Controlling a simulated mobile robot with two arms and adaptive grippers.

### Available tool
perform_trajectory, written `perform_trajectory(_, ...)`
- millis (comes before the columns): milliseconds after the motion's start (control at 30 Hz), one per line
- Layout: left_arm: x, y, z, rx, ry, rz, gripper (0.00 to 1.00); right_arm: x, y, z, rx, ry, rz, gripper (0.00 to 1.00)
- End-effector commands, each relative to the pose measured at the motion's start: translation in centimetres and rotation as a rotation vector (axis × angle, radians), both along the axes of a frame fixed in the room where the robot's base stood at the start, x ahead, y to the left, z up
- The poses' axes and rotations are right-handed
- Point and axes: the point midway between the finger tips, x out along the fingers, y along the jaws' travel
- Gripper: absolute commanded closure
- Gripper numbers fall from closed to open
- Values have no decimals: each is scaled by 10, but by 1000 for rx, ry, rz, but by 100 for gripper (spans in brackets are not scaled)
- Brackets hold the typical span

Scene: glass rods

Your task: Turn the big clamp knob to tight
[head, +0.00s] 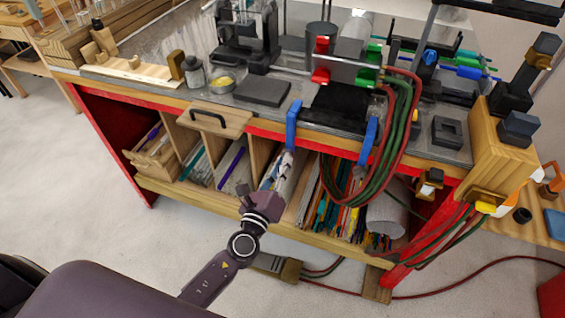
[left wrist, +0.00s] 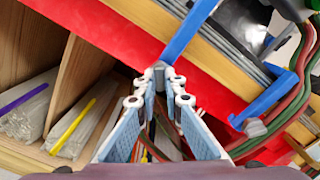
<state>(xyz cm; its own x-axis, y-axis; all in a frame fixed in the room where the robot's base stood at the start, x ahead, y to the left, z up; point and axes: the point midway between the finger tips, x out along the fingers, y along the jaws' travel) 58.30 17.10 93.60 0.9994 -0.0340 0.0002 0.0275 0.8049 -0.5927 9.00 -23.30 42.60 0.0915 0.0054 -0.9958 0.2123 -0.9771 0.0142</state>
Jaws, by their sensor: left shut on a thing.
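A blue clamp (head: 292,125) hangs over the front edge of the workbench, and its bar also shows in the left wrist view (left wrist: 190,32). My left gripper (head: 288,157) reaches up from below to the lower end of this clamp. In the left wrist view the two fingers (left wrist: 163,75) converge and are shut on the clamp knob at the bar's lower end; the fingertips hide most of the knob. A second blue clamp (head: 370,140) stands to the right, apart from my gripper, with a grey knob (left wrist: 255,127) below it. My right gripper is not in view.
Below the worktop are shelf compartments with glass rods (head: 235,170) and several coloured rods (head: 335,200). Red and green hoses (head: 400,105) hang right of the second clamp. The floor in front is mostly clear.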

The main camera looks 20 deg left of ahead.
Motion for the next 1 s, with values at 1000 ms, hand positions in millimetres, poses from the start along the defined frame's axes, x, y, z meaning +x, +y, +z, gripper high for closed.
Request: perform_trajectory(1000,-1,-1,-2,128,-1,-2,74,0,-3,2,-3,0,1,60)
